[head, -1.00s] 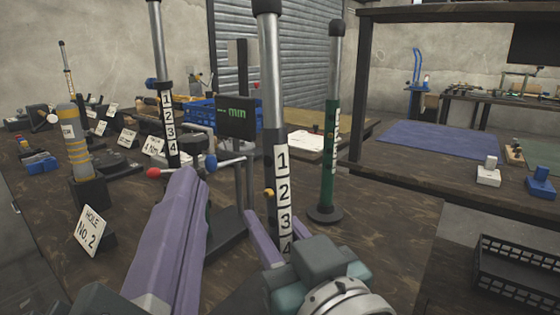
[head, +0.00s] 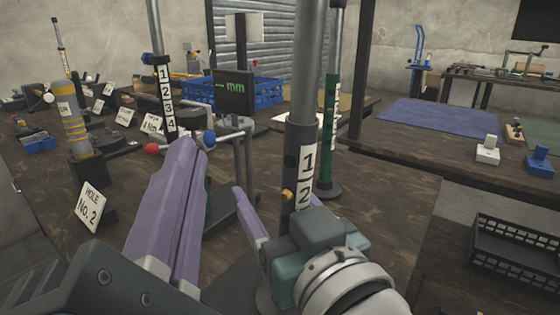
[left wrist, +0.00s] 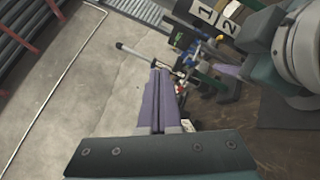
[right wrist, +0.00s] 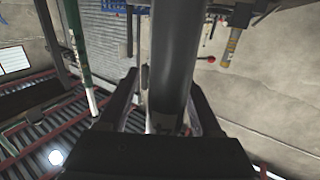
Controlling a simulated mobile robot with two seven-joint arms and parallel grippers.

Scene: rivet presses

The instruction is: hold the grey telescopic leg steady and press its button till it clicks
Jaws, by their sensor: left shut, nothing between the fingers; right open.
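The grey telescopic leg (head: 305,90) stands in the middle of the head view, with a bright upper tube, a dark sleeve and a white number label. Its yellow button (head: 287,195) faces left. My right gripper (right wrist: 163,103) is open, with a finger on either side of the leg (right wrist: 175,60); I cannot tell whether they touch it. In the head view my right wrist hides the leg's lower part. My left gripper (head: 190,152) is shut and empty, left of the leg and apart from the button. The left wrist view shows its closed fingers (left wrist: 158,88) and the leg's label (left wrist: 225,20).
A green leg (head: 328,140) stands behind the grey one. Another numbered leg (head: 165,95), a mm display (head: 234,92) and a red-and-blue-knobbed handle (head: 185,145) are beyond my left gripper. A "HOLE No. 2" sign (head: 92,206) stands left. A black crate (head: 515,255) is at right.

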